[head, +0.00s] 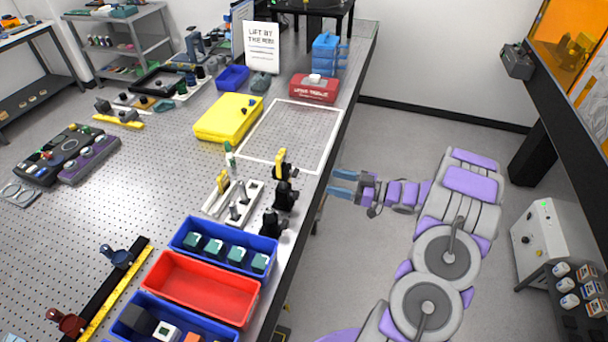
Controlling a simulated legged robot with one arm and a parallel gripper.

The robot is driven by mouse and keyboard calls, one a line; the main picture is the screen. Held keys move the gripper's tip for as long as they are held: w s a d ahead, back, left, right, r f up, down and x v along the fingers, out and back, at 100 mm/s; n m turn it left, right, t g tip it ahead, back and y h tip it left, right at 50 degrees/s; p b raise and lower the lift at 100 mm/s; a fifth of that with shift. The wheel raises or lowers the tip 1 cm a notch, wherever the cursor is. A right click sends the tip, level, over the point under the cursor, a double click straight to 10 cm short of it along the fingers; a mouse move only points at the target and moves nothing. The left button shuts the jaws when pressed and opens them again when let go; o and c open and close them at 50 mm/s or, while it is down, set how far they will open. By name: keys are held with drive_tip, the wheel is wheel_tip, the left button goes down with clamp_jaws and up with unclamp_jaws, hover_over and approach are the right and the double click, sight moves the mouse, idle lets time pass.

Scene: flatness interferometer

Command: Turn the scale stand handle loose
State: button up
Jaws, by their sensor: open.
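My gripper (334,182) is at the right edge of the perforated table, pointing left, its two blue fingers apart with nothing between them. I cannot tell for sure which handle is the scale stand's. A black rail with a yellow scale (108,292) lies at the lower left; it carries a blue stand (117,256) with a knob and a dark red stand (66,322). A black post stand with a yellow top (282,163) is near the right table edge, left of my gripper, with a gap between. Another black stand (270,222) is just below it.
Blue bin (183,243) and red bin (165,292) fill the near table edge. A white-outlined area (300,125) is bare. A yellow case (212,130), red box (328,88) and sign (262,45) stand farther back. Floor right of the table is open up to a white cabinet (540,235).

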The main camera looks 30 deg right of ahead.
sight(294, 173)
drive_tip(key=x, duration=1.1)
drive_tip(key=shift+b, duration=0.45)
drive_tip(key=shift+f, duration=0.1)
drive_tip(key=shift+d, duration=0.1)
drive_tip(key=c, duration=1)
